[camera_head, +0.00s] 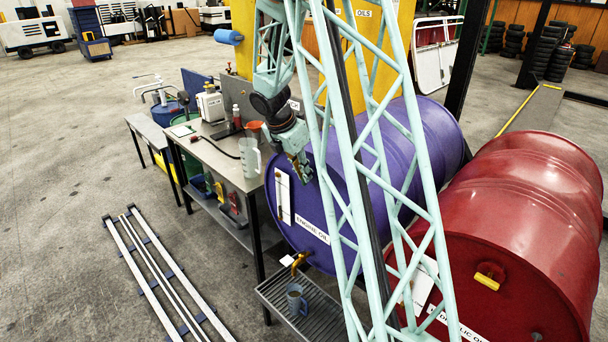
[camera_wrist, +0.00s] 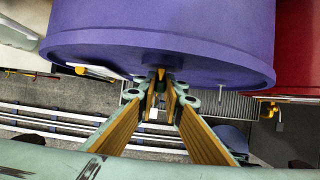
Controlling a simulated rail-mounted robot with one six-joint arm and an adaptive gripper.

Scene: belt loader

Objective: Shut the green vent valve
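The green vent valve cannot be made out in either view. The blue-purple engine oil drum (camera_head: 330,190) lies on its side, and its flat end is partly hidden by my mast. My gripper (camera_head: 300,178) is in front of the upper part of that end, pointing down. In the wrist view, the drum (camera_wrist: 160,40) fills the top and the gripper's orange-padded fingers (camera_wrist: 165,98) are apart beneath its edge. A small brass-yellow part (camera_wrist: 160,74) shows near the fingertips; I cannot tell whether it is between them or farther off.
A red hydraulic oil drum (camera_head: 540,190) with a yellow handle (camera_head: 487,282) lies to the right. A brass tap (camera_head: 300,261) is above a grated drip tray (camera_head: 315,318) holding a mug (camera_head: 296,299). A bench (camera_head: 212,150) with a jug (camera_head: 249,158) stands left. Rails (camera_head: 160,275) lie on the floor.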

